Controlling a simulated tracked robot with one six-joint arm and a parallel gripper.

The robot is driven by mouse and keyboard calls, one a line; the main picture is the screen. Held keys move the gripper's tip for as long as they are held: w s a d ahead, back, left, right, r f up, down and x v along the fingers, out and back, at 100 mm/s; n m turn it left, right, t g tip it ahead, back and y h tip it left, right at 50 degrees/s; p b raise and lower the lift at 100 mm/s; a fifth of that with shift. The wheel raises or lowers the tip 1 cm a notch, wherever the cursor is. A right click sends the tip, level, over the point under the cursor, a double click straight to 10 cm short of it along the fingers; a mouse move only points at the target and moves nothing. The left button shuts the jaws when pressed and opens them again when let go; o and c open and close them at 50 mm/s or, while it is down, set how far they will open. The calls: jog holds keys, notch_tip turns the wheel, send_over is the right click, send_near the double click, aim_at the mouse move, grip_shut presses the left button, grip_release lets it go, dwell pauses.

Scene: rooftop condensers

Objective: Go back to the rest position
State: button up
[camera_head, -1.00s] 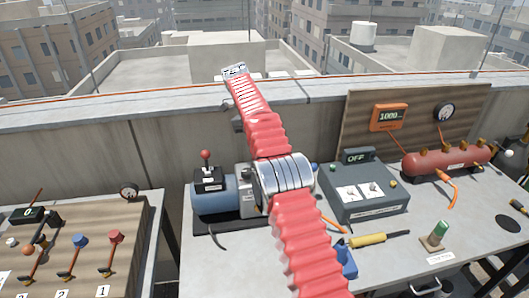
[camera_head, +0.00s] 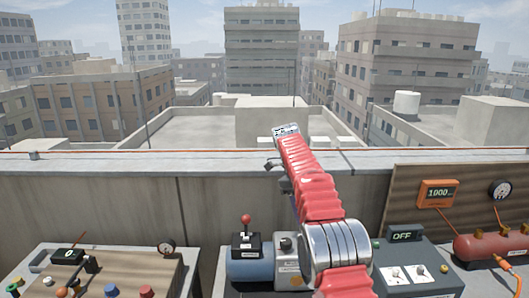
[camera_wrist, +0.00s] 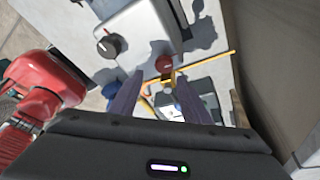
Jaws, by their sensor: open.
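My gripper (camera_wrist: 160,80) shows in the wrist view with its two dark fingers apart and nothing held between them. The fingers are small there. Past the fingertips in the wrist view, a red round knob (camera_wrist: 164,63) and a thin orange line (camera_wrist: 208,63) lie below. The gripper appears apart from them.
A left table (camera_head: 105,262) holds levers. The concrete parapet (camera_head: 110,215) runs behind. Air above is clear.

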jog(key=s+d+r+n+t+y, duration=0.2)
jog(key=s+r+n+t, duration=0.2)
jog(key=s+r+n, duration=1.1)
jog(key=s+f+n+t, duration=0.1)
jog(key=s+f+n, duration=0.2)
jog(key=s, duration=0.5)
jog(key=s+f+n+t, duration=0.1)
jog(key=s+f+n, duration=0.2)
jog(key=s, duration=0.6)
jog(key=s+f+n+t+y, duration=0.1)
jog(key=s+f+n, duration=0.3)
jog(key=s, duration=0.4)
jog(key=shift+s+a+f+t, duration=0.25)
jog(key=shift+a+f+t, duration=0.3)
jog(key=shift+f, duration=0.3)
jog(key=shift+d, duration=0.1)
